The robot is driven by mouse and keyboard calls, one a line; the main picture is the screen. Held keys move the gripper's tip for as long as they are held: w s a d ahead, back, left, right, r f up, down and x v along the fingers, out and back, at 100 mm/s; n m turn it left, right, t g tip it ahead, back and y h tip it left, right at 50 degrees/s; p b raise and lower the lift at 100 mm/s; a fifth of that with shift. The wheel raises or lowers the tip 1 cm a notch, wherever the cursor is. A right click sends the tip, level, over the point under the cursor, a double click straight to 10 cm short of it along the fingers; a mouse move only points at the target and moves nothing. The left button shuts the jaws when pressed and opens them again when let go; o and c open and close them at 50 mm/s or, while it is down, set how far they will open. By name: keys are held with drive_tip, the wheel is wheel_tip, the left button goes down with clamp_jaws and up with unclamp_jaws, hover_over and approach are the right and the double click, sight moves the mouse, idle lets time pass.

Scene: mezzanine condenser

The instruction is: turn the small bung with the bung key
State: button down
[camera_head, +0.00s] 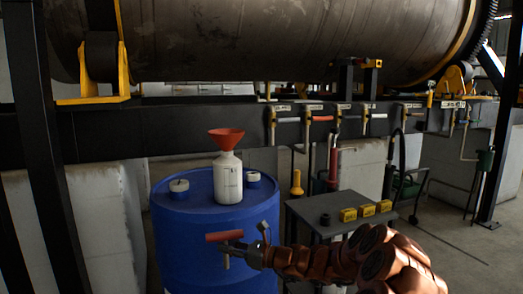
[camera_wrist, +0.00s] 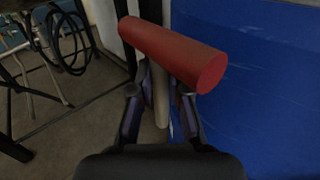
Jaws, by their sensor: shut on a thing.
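The bung key has a red bar handle (camera_head: 224,236) across a thin pale shaft. My gripper (camera_head: 238,252) is shut on the shaft just below the handle, in front of the blue drum (camera_head: 190,236). In the wrist view the red handle (camera_wrist: 172,52) lies across my gripper (camera_wrist: 160,92), with the shaft between the fingers. The key is below the drum's top and apart from both bungs. Two pale bungs sit on the drum top: one at left (camera_head: 179,186) and one at right (camera_head: 253,177). The right one looks smaller, but the bottle stands close beside it.
A white bottle (camera_head: 229,183) with a red funnel (camera_head: 226,138) stands on the drum between the bungs. A dark table (camera_head: 335,205) with several yellow blocks (camera_head: 366,211) stands right of the drum.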

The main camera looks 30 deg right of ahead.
drive_tip(key=w+d+r+m+t+h+b, duration=0.1)
drive_tip(key=w+d+r+h, duration=0.1)
drive_tip(key=d, duration=0.1)
drive_tip(key=w+d+r+m+t+h+b, duration=0.1)
drive_tip(key=w+d+r+m, duration=0.1)
drive_tip(key=d, duration=0.1)
drive_tip(key=w+d+r+m+t+h+b, duration=0.1)
drive_tip(key=w+d+r+h, duration=0.1)
drive_tip(key=r, duration=0.1)
drive_tip(key=shift+d+r+t+h+b, duration=0.1)
drive_tip(key=shift+d+t+h+b, duration=0.2)
drive_tip(key=shift+d+t, duration=0.1)
drive_tip(key=s+d+r+m+h+b, duration=0.1)
drive_tip(key=d+r+m+h+b, duration=0.5)
drive_tip(key=d+r+h, duration=0.3)
drive_tip(key=shift+d+r+m+t+h+b, duration=0.15)
drive_tip(key=shift+r+m+t+h+b, duration=0.25)
drive_tip(key=shift+r+b, duration=0.8)
drive_tip(key=shift+s+r+h, duration=0.15)
drive_tip(key=shift+r+h, duration=0.15)
drive_tip(key=shift+r, duration=0.05)
